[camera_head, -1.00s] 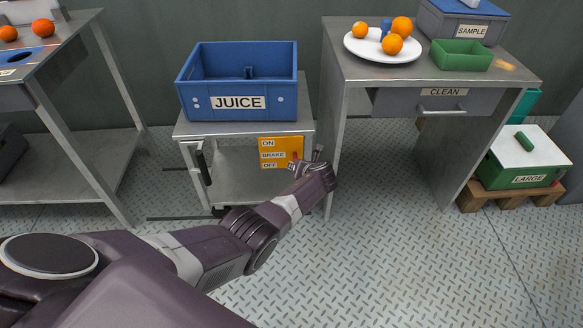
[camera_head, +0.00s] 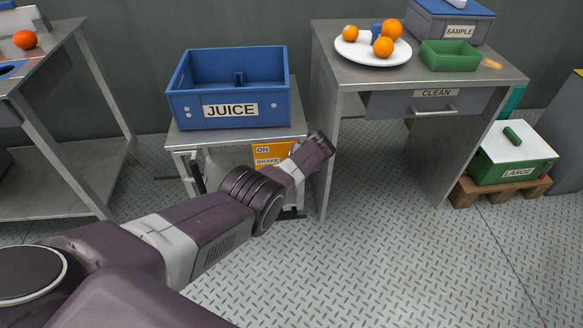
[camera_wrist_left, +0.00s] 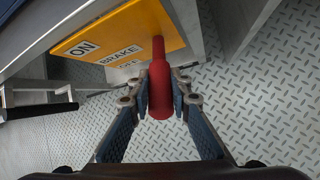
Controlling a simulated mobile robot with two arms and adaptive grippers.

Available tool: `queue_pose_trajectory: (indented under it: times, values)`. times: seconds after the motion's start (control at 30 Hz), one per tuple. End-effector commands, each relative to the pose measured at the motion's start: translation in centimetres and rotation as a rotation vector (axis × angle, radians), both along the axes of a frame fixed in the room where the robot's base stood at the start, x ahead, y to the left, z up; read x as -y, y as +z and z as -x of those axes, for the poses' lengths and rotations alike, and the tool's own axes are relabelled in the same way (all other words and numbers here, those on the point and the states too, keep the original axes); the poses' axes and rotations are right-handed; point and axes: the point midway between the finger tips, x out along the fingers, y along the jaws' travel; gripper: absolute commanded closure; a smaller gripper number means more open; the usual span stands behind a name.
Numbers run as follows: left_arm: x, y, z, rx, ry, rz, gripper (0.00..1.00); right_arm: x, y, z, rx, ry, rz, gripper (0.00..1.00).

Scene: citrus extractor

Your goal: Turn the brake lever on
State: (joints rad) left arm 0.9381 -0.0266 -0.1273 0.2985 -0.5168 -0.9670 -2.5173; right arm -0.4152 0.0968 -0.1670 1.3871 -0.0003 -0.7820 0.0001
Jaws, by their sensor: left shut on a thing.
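The orange brake plate (camera_head: 268,153) is on the front of the cart under the JUICE crate. ON and BRAKE show in the head view; OFF is hidden behind my left arm there. In the left wrist view the plate (camera_wrist_left: 120,35) carries ON, BRAKE and a partly covered OFF label. The red brake lever (camera_wrist_left: 158,75) stands out from the plate's edge near BRAKE and OFF. My left gripper (camera_wrist_left: 161,92) is shut on the lever, one finger on each side. In the head view my wrist hides the lever. My right gripper is not in view.
The blue JUICE crate (camera_head: 228,88) sits on the metal cart (camera_head: 185,138). The workbench (camera_head: 330,75) with a plate of oranges stands close to the right of my left wrist. The patterned floor (camera_head: 370,250) in front is clear.

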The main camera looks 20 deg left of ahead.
Motion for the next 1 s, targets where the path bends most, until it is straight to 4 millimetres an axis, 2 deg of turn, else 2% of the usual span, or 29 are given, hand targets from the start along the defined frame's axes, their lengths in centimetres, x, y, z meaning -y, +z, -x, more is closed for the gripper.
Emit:
queue_pose_trajectory:
  times: [0.4, 0.93, 0.97, 1.0]
  values:
    - [-0.1, 0.41, -0.02, -0.036, 0.002, 0.02, 1.0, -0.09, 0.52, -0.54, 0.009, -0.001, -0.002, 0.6]
    - [-0.09, 0.47, -0.06, -0.038, 0.0, 0.022, 1.0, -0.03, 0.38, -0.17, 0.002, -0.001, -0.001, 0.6]
    - [-0.09, 0.47, -0.06, -0.038, 0.0, 0.022, 0.81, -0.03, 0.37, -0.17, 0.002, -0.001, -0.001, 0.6]
    - [-0.09, 0.48, -0.07, -0.038, 0.0, 0.022, 0.76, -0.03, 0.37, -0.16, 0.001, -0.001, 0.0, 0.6]
